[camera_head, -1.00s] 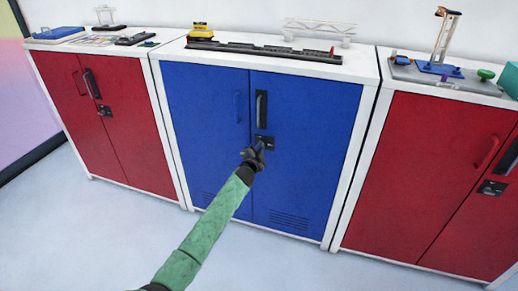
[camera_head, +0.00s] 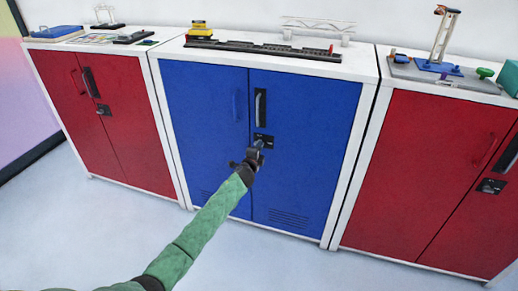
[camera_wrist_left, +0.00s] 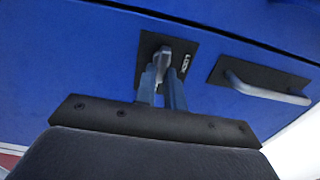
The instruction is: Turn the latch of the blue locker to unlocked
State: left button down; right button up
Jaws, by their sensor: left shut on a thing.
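The blue locker (camera_head: 300,180) stands in the middle with both doors closed. Its latch (camera_head: 268,142) is a dark plate below the right door's handle (camera_head: 261,108). In the left wrist view the latch plate (camera_wrist_left: 190,62) carries lettering that seems to read "LOCK", and a grey knob (camera_wrist_left: 163,56) sits on it. My left gripper (camera_head: 259,145) reaches up to the latch from below. In the left wrist view my left gripper's fingers (camera_wrist_left: 160,84) are shut on the knob and hide part of it. My right gripper is not in view.
A red cabinet (camera_head: 120,130) stands on the left and another red cabinet (camera_head: 420,170) on the right. Crane models and parts stand on the white tops. The handle (camera_wrist_left: 265,92) is close to the latch. The floor in front is clear.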

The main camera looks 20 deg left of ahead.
pick_arm(q)
jog(key=shift+d, duration=0.1)
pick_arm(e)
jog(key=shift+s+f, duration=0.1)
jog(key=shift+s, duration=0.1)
pick_arm(q)
jog(key=c, duration=1.5)
grip_release()
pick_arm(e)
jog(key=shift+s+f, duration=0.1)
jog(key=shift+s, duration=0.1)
